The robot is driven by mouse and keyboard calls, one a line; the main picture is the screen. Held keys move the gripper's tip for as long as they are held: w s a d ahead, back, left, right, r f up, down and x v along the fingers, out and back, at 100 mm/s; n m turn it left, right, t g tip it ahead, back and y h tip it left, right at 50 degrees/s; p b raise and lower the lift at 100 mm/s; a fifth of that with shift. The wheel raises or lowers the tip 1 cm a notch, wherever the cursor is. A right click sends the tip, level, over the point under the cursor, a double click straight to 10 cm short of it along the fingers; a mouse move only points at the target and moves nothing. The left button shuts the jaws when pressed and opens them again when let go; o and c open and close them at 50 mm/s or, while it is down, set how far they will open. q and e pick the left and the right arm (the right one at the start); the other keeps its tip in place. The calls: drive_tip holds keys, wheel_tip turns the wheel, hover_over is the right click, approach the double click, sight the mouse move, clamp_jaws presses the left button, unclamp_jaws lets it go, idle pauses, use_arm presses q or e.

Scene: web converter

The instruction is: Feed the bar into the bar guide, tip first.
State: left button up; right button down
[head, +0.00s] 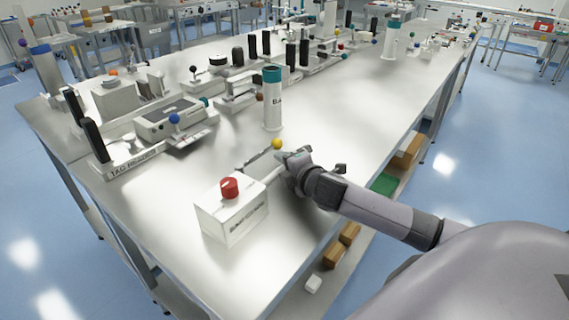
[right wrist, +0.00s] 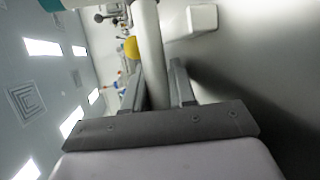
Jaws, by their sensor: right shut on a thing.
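My right gripper (head: 284,160) is shut on a white round bar (right wrist: 150,55), which runs lengthwise between its fingers in the right wrist view. In the head view a short white length of the bar (head: 274,175) shows between the gripper and a white box with a red knob (head: 232,222). I cannot tell whether its end touches the box. The far end is cut off in the wrist view. A yellow ball (head: 277,144) is just beyond the gripper, by a slim grey piece (head: 257,157). I cannot tell which part is the bar guide. My left gripper is not in view.
A white cylinder with a teal cap (head: 272,105) stands upright behind the gripper. Several fixtures with dark handles and knobs line the far side of the steel table (head: 340,125). Brown boxes (head: 340,246) sit on a lower shelf.

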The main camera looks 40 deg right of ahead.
drive_tip(key=shift+s+f, duration=0.1)
drive_tip(key=shift+f, duration=0.35)
drive_tip(key=shift+s+f, duration=0.15)
drive_tip(key=shift+f, duration=0.2)
drive_tip(key=c, duration=0.8)
unclamp_jaws()
drive_tip(key=shift+f, duration=0.1)
drive_tip(key=shift+c, duration=0.2)
drive_tip(key=shift+s+a, duration=0.1)
drive_tip(key=shift+s, duration=0.2)
drive_tip(key=v, duration=0.2)
drive_tip(key=r+v, duration=0.1)
drive_tip(key=v, duration=0.2)
drive_tip(key=shift+s+r, duration=0.45)
drive_tip(key=shift+r, duration=0.2)
